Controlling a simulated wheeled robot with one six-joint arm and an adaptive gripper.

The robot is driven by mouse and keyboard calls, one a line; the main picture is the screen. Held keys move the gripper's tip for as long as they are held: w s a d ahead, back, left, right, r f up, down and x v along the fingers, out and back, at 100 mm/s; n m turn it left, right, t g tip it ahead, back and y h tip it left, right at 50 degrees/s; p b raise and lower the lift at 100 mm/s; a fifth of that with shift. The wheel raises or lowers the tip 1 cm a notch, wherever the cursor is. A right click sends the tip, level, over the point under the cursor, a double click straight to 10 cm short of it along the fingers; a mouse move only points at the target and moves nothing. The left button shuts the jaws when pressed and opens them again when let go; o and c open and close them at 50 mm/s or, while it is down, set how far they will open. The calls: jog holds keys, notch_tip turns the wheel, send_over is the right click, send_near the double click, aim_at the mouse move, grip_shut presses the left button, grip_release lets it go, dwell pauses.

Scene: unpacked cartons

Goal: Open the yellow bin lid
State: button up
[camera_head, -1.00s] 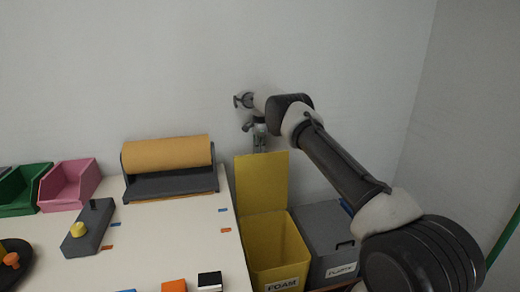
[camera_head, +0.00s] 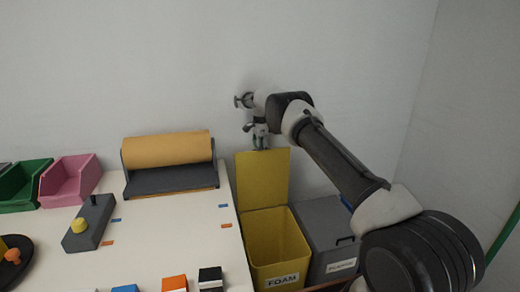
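The yellow bin (camera_head: 282,275), labelled FOAM, stands on the floor right of the table. Its yellow lid (camera_head: 262,178) stands upright at the back of the bin, and the bin's inside shows, with nothing seen in it. My gripper (camera_head: 260,144) points down at the top edge of the raised lid. Its fingers are small and dark here, so I cannot tell whether they touch the lid or are open or shut.
A grey bin (camera_head: 325,225) with a closed, handled lid stands close on the right. The white table (camera_head: 165,250) on the left carries a brown paper roll (camera_head: 167,150), a pink bin (camera_head: 68,182), a green bin (camera_head: 22,187), a grey box with a yellow button (camera_head: 88,225) and small blocks.

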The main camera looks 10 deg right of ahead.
dwell(0.3)
jog(key=shift+r, duration=0.25)
notch_tip(320, 180, up, 12)
jog(key=shift+s+f, duration=0.2)
jog(key=shift+s, duration=0.15)
